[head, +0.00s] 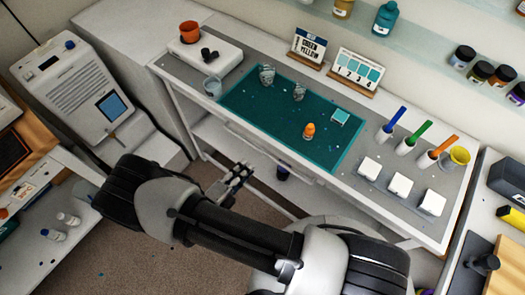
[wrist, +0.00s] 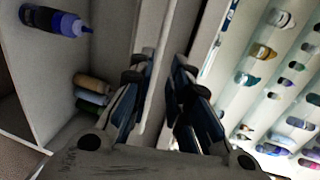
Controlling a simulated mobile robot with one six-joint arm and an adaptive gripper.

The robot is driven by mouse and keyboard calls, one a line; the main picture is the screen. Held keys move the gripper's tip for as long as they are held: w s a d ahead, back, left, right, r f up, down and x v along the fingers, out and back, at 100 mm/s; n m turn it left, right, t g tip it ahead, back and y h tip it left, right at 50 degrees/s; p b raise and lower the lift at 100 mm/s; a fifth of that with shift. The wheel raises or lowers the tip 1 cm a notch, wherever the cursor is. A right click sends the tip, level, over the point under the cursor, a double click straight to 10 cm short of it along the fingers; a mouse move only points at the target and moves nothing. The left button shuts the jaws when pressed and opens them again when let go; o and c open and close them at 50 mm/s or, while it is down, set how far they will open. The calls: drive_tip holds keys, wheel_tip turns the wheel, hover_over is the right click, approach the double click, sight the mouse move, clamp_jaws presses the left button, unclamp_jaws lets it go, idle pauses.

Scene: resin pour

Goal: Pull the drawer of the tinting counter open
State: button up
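The tinting counter (head: 222,66) is a long white-framed bench with a grey top and a teal mat (head: 255,112). Its drawer front (head: 268,150) runs below the front edge and looks shut, with a thin pale bar along it. My gripper (head: 243,170) is in front of and below this edge, left of the counter's middle in the head view. In the wrist view my gripper (wrist: 163,80) has its two blue-and-black fingers apart, with a long pale edge or bar passing between them. I cannot tell whether either finger touches it.
A grey machine (head: 72,90) is at the left. Brown floor (head: 160,225) is open in front.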

sight(262, 151)
drive_tip(key=b+x, duration=0.1)
drive_tip(key=x, duration=0.9)
drive_tip(key=shift+w+d, duration=0.1)
drive_tip(key=shift+w, duration=0.05)
clamp_jaws()
